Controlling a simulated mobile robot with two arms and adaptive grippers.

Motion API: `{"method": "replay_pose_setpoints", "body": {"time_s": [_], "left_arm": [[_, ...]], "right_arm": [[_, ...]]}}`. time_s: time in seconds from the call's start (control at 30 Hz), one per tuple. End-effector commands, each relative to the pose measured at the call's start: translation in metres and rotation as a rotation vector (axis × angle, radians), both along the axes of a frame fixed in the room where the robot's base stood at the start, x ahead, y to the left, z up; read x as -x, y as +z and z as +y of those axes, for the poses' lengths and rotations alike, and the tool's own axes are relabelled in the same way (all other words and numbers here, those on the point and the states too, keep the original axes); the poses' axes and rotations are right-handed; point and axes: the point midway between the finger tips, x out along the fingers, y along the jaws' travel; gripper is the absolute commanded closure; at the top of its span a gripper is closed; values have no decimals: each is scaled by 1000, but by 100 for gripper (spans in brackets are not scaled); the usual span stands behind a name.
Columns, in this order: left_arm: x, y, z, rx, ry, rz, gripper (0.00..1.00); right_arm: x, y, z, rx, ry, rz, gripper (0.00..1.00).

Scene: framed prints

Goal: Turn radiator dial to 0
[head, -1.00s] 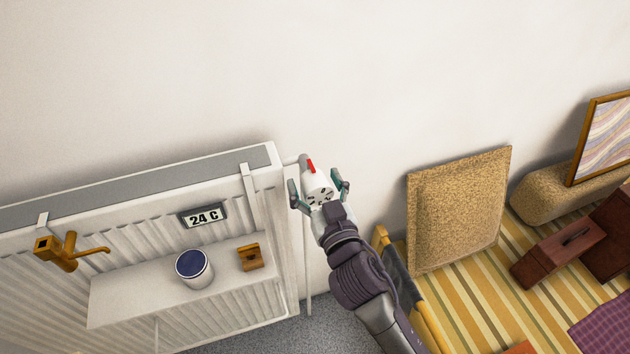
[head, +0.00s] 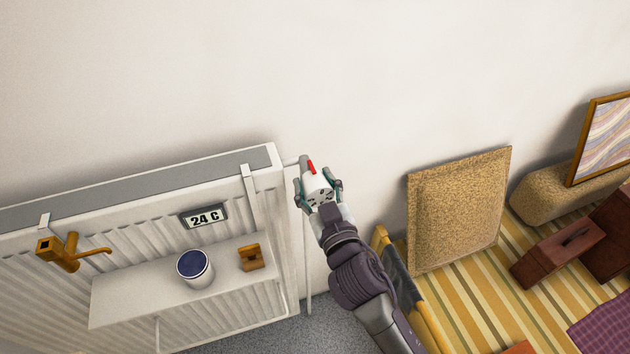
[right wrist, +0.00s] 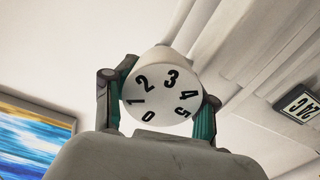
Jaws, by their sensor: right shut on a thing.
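The radiator dial (head: 317,187) is a white round knob at the right end of the white radiator (head: 262,158), with a red mark (head: 311,167) beside it. My right gripper (head: 319,190) is shut on the dial, one finger on each side. In the right wrist view the dial face (right wrist: 160,98) shows black numbers 0 to 5, with 0 at the bottom near the gripper body and 3 near the top. The red mark is hidden in that view. My left gripper is not in view.
A shelf on the radiator holds a blue-topped white tin (head: 194,267) and a small wooden block (head: 251,257). A display (head: 204,216) reads 24 C. A cork-like panel (head: 457,210) leans on the wall at right.

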Motion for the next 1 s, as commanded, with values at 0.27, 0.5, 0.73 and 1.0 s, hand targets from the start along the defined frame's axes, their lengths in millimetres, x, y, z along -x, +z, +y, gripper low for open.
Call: {"method": "replay_pose_setpoints", "body": {"time_s": [0.27, 0.5, 0.73, 1.0], "left_arm": [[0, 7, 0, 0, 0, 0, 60], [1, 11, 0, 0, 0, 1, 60], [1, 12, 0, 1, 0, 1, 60], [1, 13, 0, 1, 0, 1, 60]], "right_arm": [[1, 0, 1, 199, 1, -61, 79], [1, -1, 2, 335, 1, -107, 79], [1, -2, 2, 407, 1, -131, 79], [1, -2, 3, 428, 1, -138, 79]]}}
